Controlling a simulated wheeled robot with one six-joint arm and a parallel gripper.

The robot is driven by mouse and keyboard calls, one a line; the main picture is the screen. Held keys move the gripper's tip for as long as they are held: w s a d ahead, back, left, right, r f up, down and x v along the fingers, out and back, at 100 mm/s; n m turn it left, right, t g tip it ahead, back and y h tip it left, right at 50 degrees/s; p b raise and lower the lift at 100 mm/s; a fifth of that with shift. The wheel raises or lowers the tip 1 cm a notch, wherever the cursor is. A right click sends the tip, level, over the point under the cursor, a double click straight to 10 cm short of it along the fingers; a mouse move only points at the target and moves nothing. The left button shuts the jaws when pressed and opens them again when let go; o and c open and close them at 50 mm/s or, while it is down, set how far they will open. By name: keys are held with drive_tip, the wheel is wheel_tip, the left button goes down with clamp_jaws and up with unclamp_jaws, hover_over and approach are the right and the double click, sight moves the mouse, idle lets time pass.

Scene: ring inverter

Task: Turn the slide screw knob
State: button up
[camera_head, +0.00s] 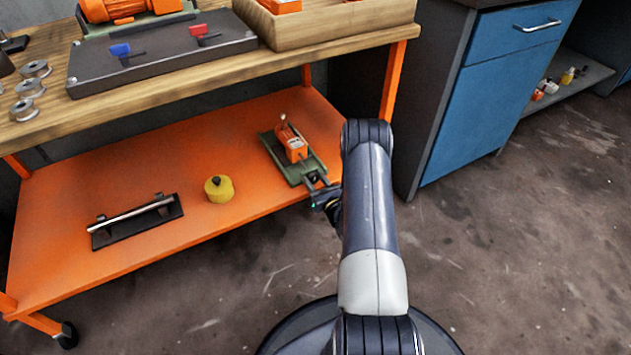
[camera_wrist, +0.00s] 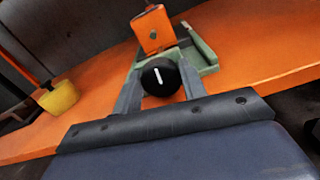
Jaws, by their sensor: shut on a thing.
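The slide screw knob (camera_wrist: 159,77) is round and black with a white line on its face, in the middle of the wrist view. It sits at the near end of a green slide base (camera_wrist: 205,58) that carries an orange block (camera_wrist: 153,30). My gripper (camera_wrist: 160,92) has one finger on each side of the knob and is shut on it. The white line stands nearly upright, tilted slightly. In the head view the green slide base (camera_head: 280,163) lies on the orange lower shelf, with my gripper (camera_head: 322,188) at its near end. The knob is hidden there.
The orange shelf (camera_head: 130,185) also holds a yellow cylinder (camera_head: 219,190) and a black plate with a metal bar handle (camera_head: 135,216). The wooden bench top (camera_head: 150,100) overhangs the shelf. An orange leg (camera_head: 392,85) and a blue cabinet (camera_head: 490,110) stand to the right.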

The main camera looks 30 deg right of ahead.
drive_tip(key=c, duration=0.3)
drive_tip(key=shift+m, duration=0.3)
drive_tip(key=shift+d+m+b, duration=0.1)
drive_tip(key=shift+m+b, duration=0.8)
drive_tip(key=shift+m, duration=1.8)
drive_tip(key=o, duration=1)
drive_tip(key=shift+c, duration=0.2)
